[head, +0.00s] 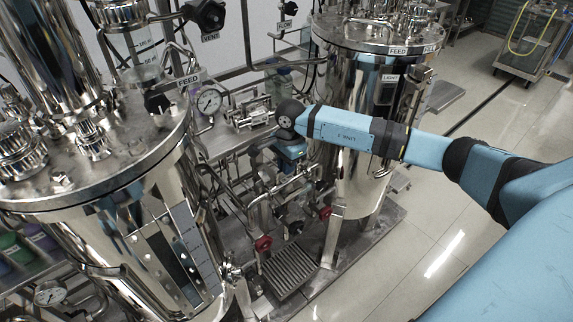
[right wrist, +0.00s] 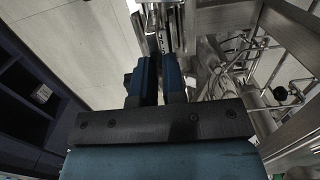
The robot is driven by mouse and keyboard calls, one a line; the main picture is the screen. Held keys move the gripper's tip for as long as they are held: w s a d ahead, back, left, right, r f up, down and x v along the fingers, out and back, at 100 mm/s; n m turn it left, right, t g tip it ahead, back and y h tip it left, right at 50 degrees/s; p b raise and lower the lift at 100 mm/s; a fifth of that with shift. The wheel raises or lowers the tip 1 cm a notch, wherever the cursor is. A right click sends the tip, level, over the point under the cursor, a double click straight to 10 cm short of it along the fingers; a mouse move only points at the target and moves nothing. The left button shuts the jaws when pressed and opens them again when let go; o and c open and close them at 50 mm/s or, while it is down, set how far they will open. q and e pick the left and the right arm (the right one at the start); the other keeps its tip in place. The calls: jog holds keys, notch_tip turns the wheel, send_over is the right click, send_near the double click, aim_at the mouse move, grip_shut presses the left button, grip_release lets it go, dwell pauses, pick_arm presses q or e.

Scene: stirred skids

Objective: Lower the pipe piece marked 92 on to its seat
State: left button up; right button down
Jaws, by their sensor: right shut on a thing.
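My right gripper (head: 291,158) hangs from the blue arm over the pipework between the two steel tanks. In the right wrist view its two blue fingers (right wrist: 160,80) are close together, shut on a piece between them, which looks to be the pipe piece. The fingers and the gripper body hide most of it. Bright steel parts (right wrist: 170,28) show just past the fingertips, but I cannot tell which belong to the held piece. No mark 92 is readable in either view. The seat cannot be told apart among the pipes below. My left gripper is not in view.
A large steel tank (head: 95,205) stands at the left and another steel tank (head: 352,110) stands behind my right wrist. A pressure gauge (head: 209,101) and red valve knobs (head: 263,243) crowd the pipework. A grating (head: 289,270) lies low in front. Open floor (head: 440,235) is at the right.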

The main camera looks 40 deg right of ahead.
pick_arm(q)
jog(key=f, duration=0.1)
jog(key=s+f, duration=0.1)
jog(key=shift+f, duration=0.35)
pick_arm(e)
jog(key=shift+f, duration=0.25)
jog(key=c, duration=1.1)
grip_release()
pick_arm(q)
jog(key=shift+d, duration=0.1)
pick_arm(e)
jog(key=shift+r, duration=0.45)
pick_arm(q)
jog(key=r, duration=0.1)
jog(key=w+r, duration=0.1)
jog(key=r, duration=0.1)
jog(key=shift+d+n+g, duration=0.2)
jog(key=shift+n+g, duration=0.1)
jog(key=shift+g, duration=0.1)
pick_arm(e)
jog(key=r, duration=0.9)
jog(key=d+r, duration=0.1)
jog(key=r, duration=0.3)
jog(key=shift+r, duration=0.15)
